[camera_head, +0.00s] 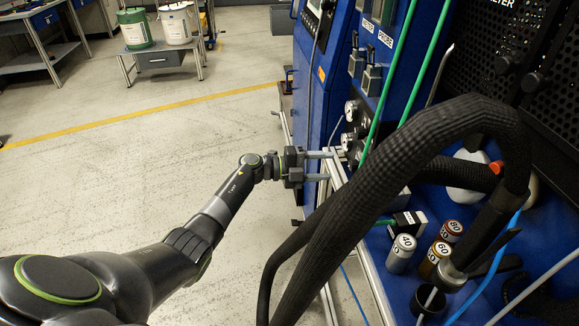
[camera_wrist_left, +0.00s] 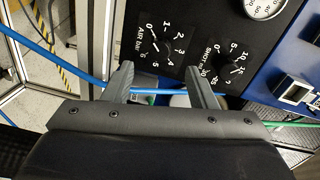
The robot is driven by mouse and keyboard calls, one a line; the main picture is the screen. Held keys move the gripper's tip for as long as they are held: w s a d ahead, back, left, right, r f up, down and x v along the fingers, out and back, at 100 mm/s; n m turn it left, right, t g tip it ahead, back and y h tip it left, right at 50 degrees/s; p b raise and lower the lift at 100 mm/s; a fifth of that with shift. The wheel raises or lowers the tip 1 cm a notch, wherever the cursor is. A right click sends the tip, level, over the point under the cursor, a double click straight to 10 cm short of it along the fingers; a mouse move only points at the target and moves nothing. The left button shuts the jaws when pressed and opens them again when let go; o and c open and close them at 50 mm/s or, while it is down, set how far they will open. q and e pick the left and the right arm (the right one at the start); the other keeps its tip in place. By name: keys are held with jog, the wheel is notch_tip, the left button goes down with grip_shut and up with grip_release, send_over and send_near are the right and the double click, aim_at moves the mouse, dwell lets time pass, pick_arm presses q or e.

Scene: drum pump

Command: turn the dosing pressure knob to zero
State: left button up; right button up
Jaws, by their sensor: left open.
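In the left wrist view, a black panel carries two round dials with white numbers. The left dial (camera_wrist_left: 155,44) is marked in bar and looks like the pressure knob; its pointer is too small to read surely. The other dial (camera_wrist_left: 222,70) is to its right, with a shot label. My left gripper (camera_head: 326,165) reaches the blue cabinet's side in the head view. Its fingers are open and empty; in the left wrist view the gripper (camera_wrist_left: 160,76) appears just below the dials, its left fingertip below the bar dial. Contact cannot be told. My right gripper is not in view.
A white-faced gauge (camera_wrist_left: 262,8) sits above the dials. A thick black ribbed hose (camera_head: 400,190) arches right of my left gripper. Numbered canisters (camera_head: 401,252) stand on the blue surface at the right. A blue tube (camera_wrist_left: 60,65) crosses behind the fingers. Open floor lies left.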

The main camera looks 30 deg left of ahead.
pick_arm(q)
jog(key=f+v, duration=0.1)
jog(key=v, duration=0.9)
jog(key=shift+r+b, duration=0.45)
jog(key=shift+r, duration=0.05)
jog(key=shift+a, duration=0.1)
jog(key=s+a+f+n+t+y+p, duration=0.1)
jog(key=s+a+f+n+y, duration=0.3)
jog(key=f+n, duration=0.5)
jog(key=s+a+f+n+t+y, duration=0.15)
jog(key=s+f+n+y, duration=0.35)
jog(key=f, duration=0.7)
jog(key=s+a+f+n+t+y+p, duration=0.1)
jog(key=s+a+f+n+y, duration=0.25)
jog(key=s+f+n, duration=0.55)
jog(key=s+d+f+n+g, duration=0.1)
jog(key=s+f+g, duration=0.3)
jog(key=s, duration=0.8)
jog(key=s+d+f+n+g+y, duration=0.1)
jog(key=s+d+f+g, duration=0.3)
jog(key=s+f, duration=0.5)
jog(key=s+d+f+n+g+y, duration=0.1)
jog(key=s+f+g, duration=0.3)
jog(key=s, duration=1.1)
notch_tip(320, 180, down, 3)
jog(key=shift+s+d+r+n+p, duration=0.1)
jog(key=shift+s+d+n+p, duration=0.3)
jog(key=shift+d+n, duration=0.5)
jog(key=shift+w+y, duration=0.1)
jog(key=shift+y, duration=0.15)
